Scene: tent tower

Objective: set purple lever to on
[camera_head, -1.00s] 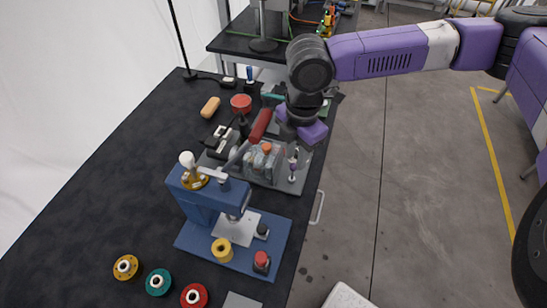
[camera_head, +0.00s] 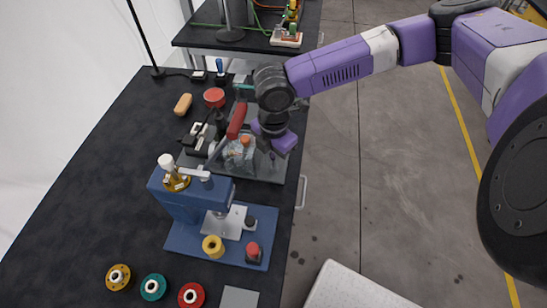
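The purple lever (camera_head: 272,157) stands at the right side of a grey base plate on the black table. Only a small part of it shows, just below my gripper, and its position cannot be made out. My gripper (camera_head: 268,146) hangs from the purple arm, right above and very near the lever. Its purple body hides the fingertips in part. I cannot tell whether it touches the lever or whether the fingers are apart.
The grey base plate (camera_head: 265,174) also bears a clear-housed device (camera_head: 240,154) and a red cylinder (camera_head: 237,121). A blue press (camera_head: 185,203) stands nearer. Several coloured reels, including a teal one (camera_head: 153,287), lie at the front left. Open floor lies right of the table.

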